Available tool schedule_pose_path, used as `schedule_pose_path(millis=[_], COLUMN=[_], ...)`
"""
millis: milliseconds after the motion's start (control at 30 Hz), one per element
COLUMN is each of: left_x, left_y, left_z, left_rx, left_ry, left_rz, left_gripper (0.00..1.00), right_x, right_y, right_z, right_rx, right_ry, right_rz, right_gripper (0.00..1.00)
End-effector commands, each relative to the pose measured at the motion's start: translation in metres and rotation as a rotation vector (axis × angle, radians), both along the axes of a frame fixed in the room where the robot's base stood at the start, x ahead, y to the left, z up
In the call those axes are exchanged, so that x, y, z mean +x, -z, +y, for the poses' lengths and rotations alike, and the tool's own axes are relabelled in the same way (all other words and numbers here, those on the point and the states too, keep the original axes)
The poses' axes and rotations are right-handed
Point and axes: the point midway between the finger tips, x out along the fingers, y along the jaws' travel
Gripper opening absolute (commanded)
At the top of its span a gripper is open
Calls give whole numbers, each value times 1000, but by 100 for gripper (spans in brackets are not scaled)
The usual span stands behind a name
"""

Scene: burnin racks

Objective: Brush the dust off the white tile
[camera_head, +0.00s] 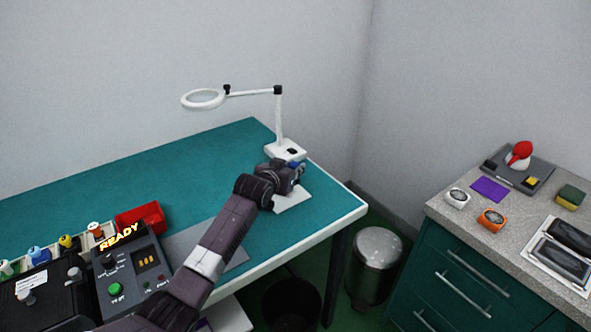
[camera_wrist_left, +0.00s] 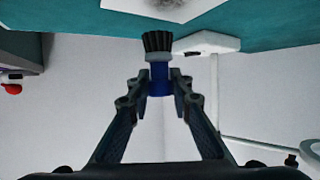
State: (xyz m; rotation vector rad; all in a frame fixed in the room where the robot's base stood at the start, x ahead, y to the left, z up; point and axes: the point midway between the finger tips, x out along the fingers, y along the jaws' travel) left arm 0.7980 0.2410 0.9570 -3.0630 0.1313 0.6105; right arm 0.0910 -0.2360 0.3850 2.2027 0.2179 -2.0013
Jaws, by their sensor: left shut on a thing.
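The white tile (camera_head: 294,200) lies on the teal bench near its right edge, partly hidden by my left gripper in the head view. The tile also shows at the top of the wrist view (camera_wrist_left: 140,7), cut off by the frame, with a grey smudge of dust (camera_wrist_left: 205,14) on it. My left gripper (camera_head: 288,178) is over the tile's far side. It is shut on the blue handle of a brush (camera_wrist_left: 158,82). The brush's dark bristles point towards the tile and appear just short of its edge; contact cannot be told. My right gripper is not in view.
A white magnifier lamp (camera_head: 280,125) stands right behind the gripper. A grey mat (camera_head: 232,258), red bin (camera_head: 141,218) and control box (camera_head: 128,270) are to the left. A counter (camera_head: 440,205) with small items stands at the right, beyond a metal trash can (camera_head: 375,262).

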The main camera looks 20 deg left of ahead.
Motion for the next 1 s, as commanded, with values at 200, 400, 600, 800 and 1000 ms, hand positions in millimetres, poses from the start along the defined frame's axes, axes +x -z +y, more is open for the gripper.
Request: schedule_pose_path(millis=[200, 400, 600, 800, 1000], left_x=[3, 6, 6, 7, 7], left_y=[-26, -43, -49, -48, -48], left_z=[1, 2, 3, 3, 3], left_rx=[-1, 0, 0, 0, 0], left_ry=[-1, -3, -4, -4, -4], left_rz=[-3, -3, -1, -2, -2], left_gripper=[0, 0, 0, 0, 0], right_x=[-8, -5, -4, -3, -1], right_y=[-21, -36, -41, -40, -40], right_z=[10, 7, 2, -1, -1], right_rx=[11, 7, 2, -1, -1], right_ry=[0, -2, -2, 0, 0], right_rz=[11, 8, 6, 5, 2], right_gripper=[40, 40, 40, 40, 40])
